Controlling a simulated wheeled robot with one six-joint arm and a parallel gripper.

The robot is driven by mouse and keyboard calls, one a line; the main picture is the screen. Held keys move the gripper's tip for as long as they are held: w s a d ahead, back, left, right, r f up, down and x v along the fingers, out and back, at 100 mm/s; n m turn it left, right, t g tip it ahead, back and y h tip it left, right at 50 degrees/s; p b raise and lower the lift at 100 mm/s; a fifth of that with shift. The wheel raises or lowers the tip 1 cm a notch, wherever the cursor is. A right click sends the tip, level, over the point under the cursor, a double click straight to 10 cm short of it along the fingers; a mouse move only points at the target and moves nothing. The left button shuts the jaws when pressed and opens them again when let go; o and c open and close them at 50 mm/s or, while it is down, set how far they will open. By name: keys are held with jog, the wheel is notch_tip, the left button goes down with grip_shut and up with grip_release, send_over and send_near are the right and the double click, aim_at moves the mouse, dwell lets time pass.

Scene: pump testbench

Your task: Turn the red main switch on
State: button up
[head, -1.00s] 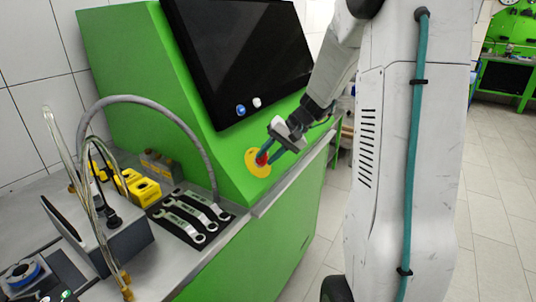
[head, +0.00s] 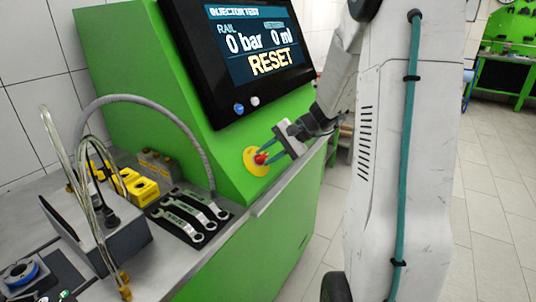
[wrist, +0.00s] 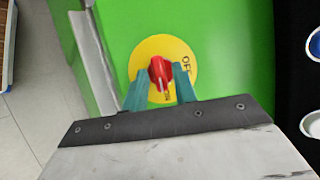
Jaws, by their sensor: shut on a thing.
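The red main switch (head: 261,158) sits on a round yellow plate (head: 250,163) on the green front of the test bench. In the wrist view the red knob (wrist: 161,72) stands between the teal fingers, and the yellow plate (wrist: 187,57) carries the word OFF at its right. My gripper (head: 265,155) is shut on the knob; the wrist view also shows it (wrist: 161,76), one finger on each side. The bench screen (head: 255,50) is lit and reads rail 0 bar, 0 ml and RESET.
A blue button (head: 239,108) and a white one (head: 255,101) are below the screen. Wrenches (head: 188,212), yellow blocks (head: 140,187) and a grey hose (head: 150,100) are on the worktop at left. Open floor (head: 500,200) lies at right.

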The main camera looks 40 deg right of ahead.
jog(key=o, duration=0.6)
jog(key=shift+o, duration=0.2)
jog(key=v, duration=0.7)
jog(key=shift+s+d+r, duration=0.2)
jog(key=shift+d, duration=0.05)
